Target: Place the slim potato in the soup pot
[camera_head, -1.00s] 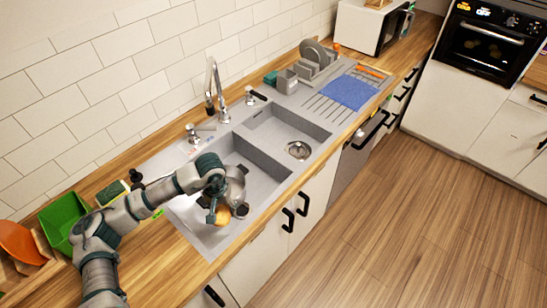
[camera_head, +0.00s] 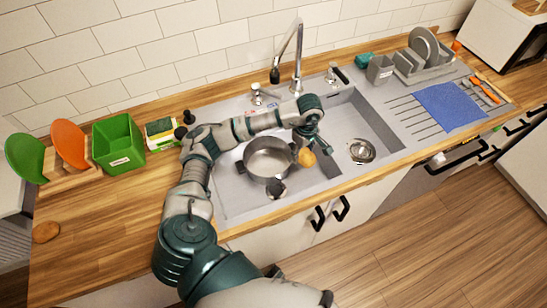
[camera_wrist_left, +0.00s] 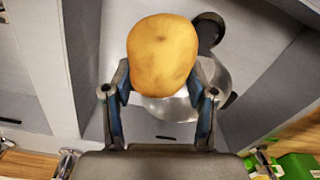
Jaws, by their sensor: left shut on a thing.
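A grey metal soup pot (camera_head: 268,170) with dark handles sits in the left sink basin; its open top shows in the head view. My left gripper (camera_head: 306,146) is just right of the pot, shut on an oval yellow-brown potato (camera_head: 306,158). The potato appears close to the pot's right rim, and I cannot tell if they touch. In the left wrist view the potato (camera_wrist_left: 163,50) is between the fingertips of the left gripper (camera_wrist_left: 160,90), with part of the pot (camera_wrist_left: 170,108) behind it. My right gripper is not in view.
The sink (camera_head: 232,196) has a right basin with a drain (camera_head: 361,151). A tall faucet (camera_head: 298,62) stands behind the pot. A green bin (camera_head: 119,146) and a sponge (camera_head: 160,129) stand at the left.

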